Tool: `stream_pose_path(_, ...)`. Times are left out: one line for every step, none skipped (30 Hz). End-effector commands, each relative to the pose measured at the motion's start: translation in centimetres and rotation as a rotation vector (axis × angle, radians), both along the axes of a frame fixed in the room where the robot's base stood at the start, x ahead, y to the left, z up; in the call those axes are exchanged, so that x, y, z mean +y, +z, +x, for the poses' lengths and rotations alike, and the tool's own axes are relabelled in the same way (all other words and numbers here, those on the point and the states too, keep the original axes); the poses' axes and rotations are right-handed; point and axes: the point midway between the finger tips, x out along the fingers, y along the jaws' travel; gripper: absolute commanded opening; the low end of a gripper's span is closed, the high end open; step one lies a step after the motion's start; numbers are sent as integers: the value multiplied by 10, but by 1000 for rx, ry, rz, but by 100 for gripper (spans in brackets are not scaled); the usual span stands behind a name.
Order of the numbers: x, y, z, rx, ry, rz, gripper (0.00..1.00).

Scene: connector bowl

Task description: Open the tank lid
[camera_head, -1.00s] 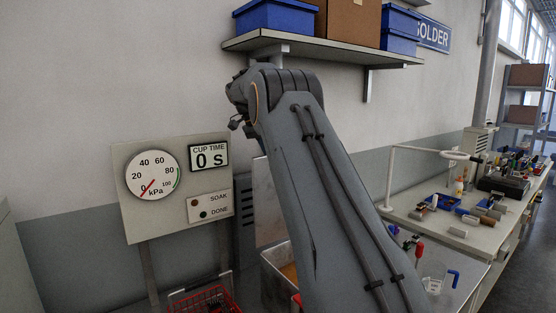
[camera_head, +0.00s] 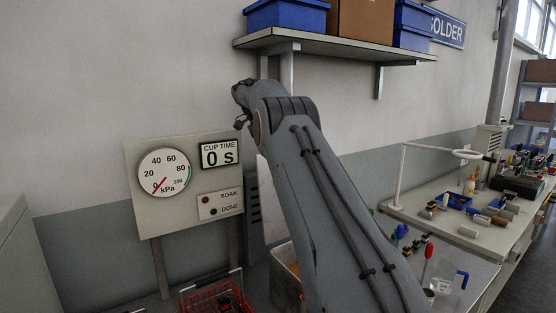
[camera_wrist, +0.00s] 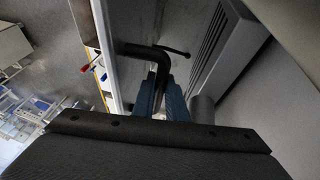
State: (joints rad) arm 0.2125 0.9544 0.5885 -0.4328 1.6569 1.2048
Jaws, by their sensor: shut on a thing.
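My gripper (camera_wrist: 164,98) shows in the wrist view with its blue fingers shut on a dark bent bar, which looks like the handle of the tank lid. A thin pale edge beside the bar (camera_wrist: 108,48) seems to be the lid. In the head view the tank (camera_head: 276,262) stands low behind my arm, its top open at the visible corner with orange-brown content showing. A pale upright panel (camera_head: 275,228) behind it looks like the raised lid; most is hidden. My arm hides the gripper there.
A panel with a gauge and timer (camera_head: 184,186) stands left of the tank, with a red basket (camera_head: 213,296) below. A shelf (camera_head: 335,47) with boxes hangs above my arm. A cluttered bench (camera_head: 435,215) is at right. A vented grey housing (camera_wrist: 212,48) is close to the gripper.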

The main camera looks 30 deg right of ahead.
Motion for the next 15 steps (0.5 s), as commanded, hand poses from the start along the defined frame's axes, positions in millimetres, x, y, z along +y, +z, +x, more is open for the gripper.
stream_pose_path(-2,6,0,-9,-1,-6,17)
stream_pose_path(-2,5,0,-9,-1,-6,22)
stream_pose_path(-2,5,0,-8,-1,-6,29)
stream_pose_path(-2,5,0,-8,0,-6,31)
stream_pose_path(-2,4,0,-7,-1,-5,31)
stream_pose_path(-2,4,0,-7,-1,-5,31)
stream_pose_path(-2,4,0,-5,0,-4,31)
stream_pose_path(-1,3,0,-5,0,-4,31)
stream_pose_path(-1,3,0,-5,0,-4,31)
stream_pose_path(-1,3,0,-5,0,-4,31)
stream_pose_path(-1,3,0,-4,-1,-3,31)
stream_pose_path(-1,3,0,-4,0,-3,31)
stream_pose_path(-1,3,0,-4,0,-3,31)
stream_pose_path(-1,3,-1,-4,0,-3,31)
stream_pose_path(-1,3,-2,-4,0,-3,31)
